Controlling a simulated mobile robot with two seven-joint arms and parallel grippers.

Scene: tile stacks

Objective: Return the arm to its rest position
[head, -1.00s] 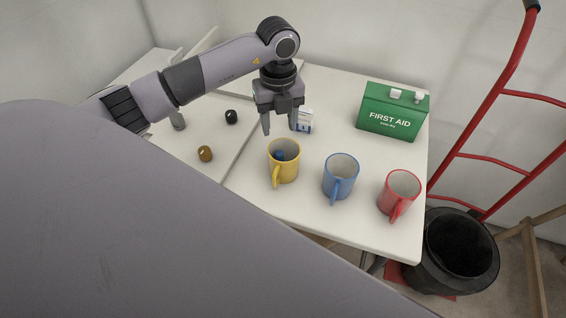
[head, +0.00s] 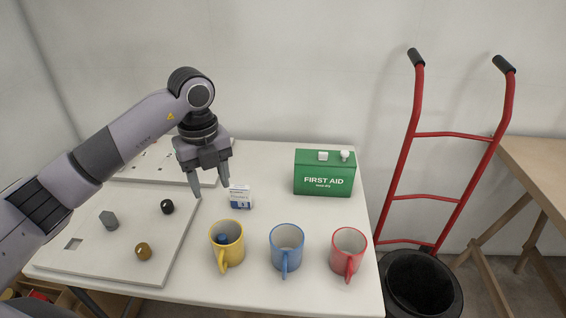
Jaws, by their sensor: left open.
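My left gripper (head: 209,188) is open and empty, its fingers pointing down above the table, behind the yellow mug (head: 227,246) and left of a small white and blue box (head: 240,197). My left arm comes in from the left edge and bends down at the wrist. My right gripper is not in view.
A blue mug (head: 287,248) and a red mug (head: 347,253) stand on the table (head: 290,300). A green first aid box (head: 324,173) stands behind them. A pale board (head: 90,245) holds several knobs. A red hand truck (head: 408,150) and black bin (head: 420,285) are right.

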